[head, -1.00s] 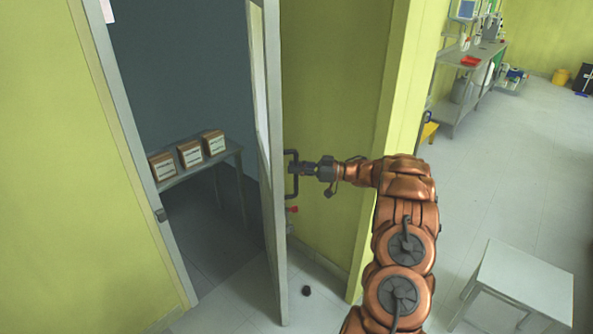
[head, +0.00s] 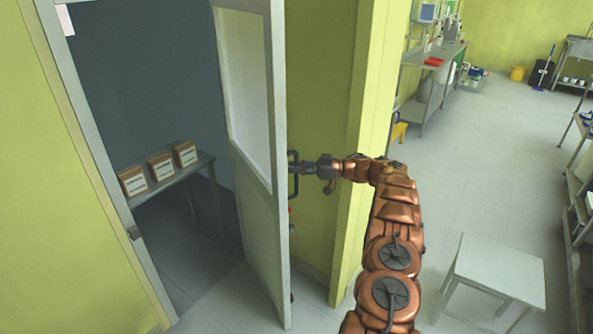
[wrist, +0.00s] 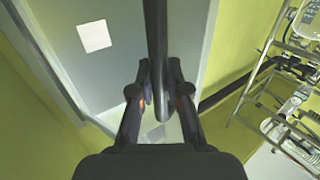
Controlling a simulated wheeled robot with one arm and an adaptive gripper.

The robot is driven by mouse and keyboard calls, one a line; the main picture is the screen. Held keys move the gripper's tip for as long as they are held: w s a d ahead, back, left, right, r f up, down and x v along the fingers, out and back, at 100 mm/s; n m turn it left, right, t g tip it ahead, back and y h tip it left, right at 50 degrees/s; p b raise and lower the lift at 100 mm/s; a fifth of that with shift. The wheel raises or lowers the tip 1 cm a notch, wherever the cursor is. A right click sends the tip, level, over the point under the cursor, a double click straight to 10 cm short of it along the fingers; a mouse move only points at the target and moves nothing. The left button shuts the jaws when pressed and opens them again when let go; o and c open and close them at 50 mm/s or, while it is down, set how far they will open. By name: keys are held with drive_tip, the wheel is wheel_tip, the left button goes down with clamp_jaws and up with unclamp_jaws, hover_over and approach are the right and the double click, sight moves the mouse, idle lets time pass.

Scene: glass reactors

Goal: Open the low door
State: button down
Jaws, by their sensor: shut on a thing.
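The door (head: 262,200) is a pale grey panel with a tall window in its upper half. It stands part open in its frame, swung out toward me, with a gap on its left into a dark room. A dark bar handle (head: 292,174) sits on its right-hand face. My gripper (head: 312,168) is shut on that handle, with my arm reaching up from the lower right. In the wrist view the handle bar (wrist: 157,50) runs down between the two fingers of my gripper (wrist: 160,88). The finger contact is partly hidden there.
Several labelled boxes (head: 160,168) stand on a table inside the room. A green wall corner (head: 365,150) is close behind my gripper. A low white table (head: 492,268) stands at the lower right, and a bench (head: 435,80) is at the back. Floor between them is clear.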

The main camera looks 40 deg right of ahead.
drive_tip(key=shift+d+r, duration=0.2)
drive_tip(key=shift+d, duration=0.35)
drive_tip(key=c, duration=1.4)
unclamp_jaws()
drive_tip(key=shift+w, duration=0.1)
drive_tip(key=shift+c, duration=0.2)
drive_tip(key=o, duration=0.3)
drive_tip(key=shift+f, duration=0.15)
